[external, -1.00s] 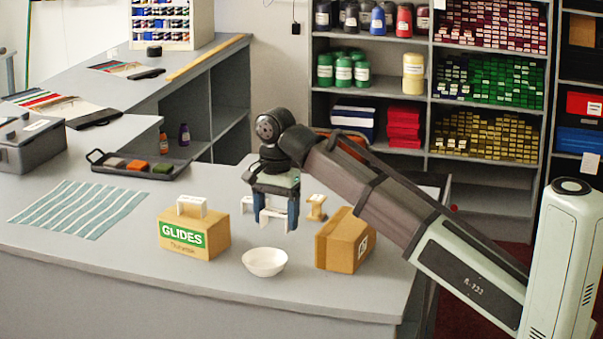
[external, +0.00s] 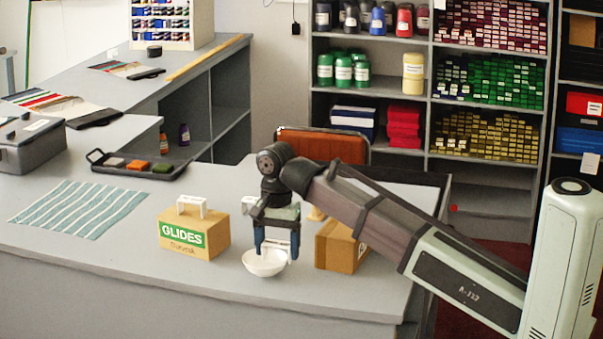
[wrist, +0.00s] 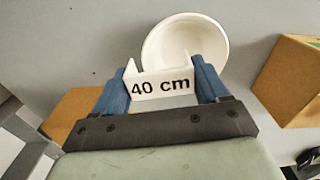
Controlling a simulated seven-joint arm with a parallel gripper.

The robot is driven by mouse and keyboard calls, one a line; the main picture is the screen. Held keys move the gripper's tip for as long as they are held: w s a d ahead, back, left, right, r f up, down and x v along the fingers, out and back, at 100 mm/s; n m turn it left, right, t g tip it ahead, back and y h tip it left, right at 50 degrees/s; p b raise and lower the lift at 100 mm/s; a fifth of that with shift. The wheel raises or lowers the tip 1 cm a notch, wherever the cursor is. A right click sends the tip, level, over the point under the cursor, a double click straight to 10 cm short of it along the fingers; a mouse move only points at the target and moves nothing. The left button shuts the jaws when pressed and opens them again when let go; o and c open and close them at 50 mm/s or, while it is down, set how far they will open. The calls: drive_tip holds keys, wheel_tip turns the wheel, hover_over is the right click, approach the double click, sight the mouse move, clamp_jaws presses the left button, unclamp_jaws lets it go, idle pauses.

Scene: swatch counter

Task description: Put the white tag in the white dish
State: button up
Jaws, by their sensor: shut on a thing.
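My gripper (external: 276,254) is shut on a white tag (wrist: 160,87) marked "40 cm", held between its two blue fingers (wrist: 163,74). The white round dish (external: 261,266) stands on the counter. In the external view the fingers overlap the dish's back right side. In the wrist view the tag covers part of the near rim of the dish (wrist: 218,42). The inside of the dish that shows is empty. The height of the tag above the dish is hard to tell.
A cardboard GLIDES box (external: 205,243) with a white bracket-like piece (external: 192,206) on top stands left of the dish. A striped cloth (external: 80,210) and a black tray (external: 135,170) lie farther left.

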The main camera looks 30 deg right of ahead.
sight(277, 243)
drive_tip(key=shift+f, duration=1.2)
drive_tip(key=shift+f, duration=0.15)
drive_tip(key=o, duration=1)
wheel_tip(277, 243, up, 12)
drive_tip(key=shift+r, duration=0.15)
